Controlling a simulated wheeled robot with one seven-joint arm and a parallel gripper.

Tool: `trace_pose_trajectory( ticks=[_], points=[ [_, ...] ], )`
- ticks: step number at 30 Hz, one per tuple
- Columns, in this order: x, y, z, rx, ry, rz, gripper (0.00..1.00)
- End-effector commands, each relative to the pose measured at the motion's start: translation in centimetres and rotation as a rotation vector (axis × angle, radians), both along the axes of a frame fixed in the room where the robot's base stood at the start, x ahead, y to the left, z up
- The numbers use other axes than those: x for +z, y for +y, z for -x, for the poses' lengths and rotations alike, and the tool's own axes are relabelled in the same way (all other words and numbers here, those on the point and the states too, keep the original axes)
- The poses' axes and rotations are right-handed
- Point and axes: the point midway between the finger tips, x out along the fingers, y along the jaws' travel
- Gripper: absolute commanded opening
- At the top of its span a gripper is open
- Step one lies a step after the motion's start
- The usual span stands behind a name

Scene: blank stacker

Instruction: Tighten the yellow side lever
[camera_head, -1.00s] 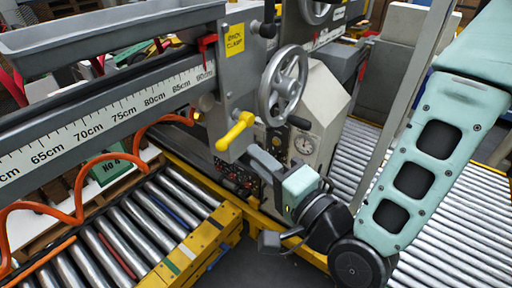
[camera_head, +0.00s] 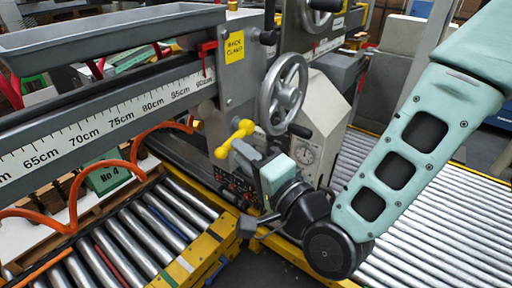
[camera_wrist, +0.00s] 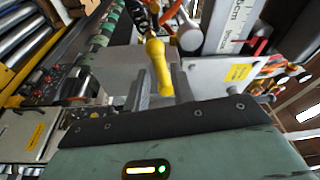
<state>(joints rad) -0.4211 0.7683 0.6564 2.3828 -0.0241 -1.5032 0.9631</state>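The yellow side lever (camera_head: 235,138) sticks out from the grey clamp housing on the measuring beam, below the yellow label. It shows a knobbed upper end and slants down to the left. My gripper (camera_head: 250,156) is at the lever, just to its lower right. In the wrist view the lever (camera_wrist: 158,65) lies between the two grey fingers of my gripper (camera_wrist: 161,82), with its near end toward my palm. The fingers are close along both its sides. I cannot tell whether they touch it.
A red clip (camera_head: 207,47) and yellow label (camera_head: 234,47) are above. Roller conveyors (camera_head: 140,235) lie below.

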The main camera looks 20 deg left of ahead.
Motion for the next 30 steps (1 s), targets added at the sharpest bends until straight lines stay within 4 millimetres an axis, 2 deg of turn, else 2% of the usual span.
trace_pose_trajectory(
  ticks=[14,16,30],
  points=[
    [0.2,2.6,-1.9,0.000,0.000,0.000,0.25],
    [-0.8,2.5,-1.9,0.001,-0.068,0.030,0.25],
    [-3.2,1.9,-3.2,0.000,-0.550,0.229,0.25]
  ],
)
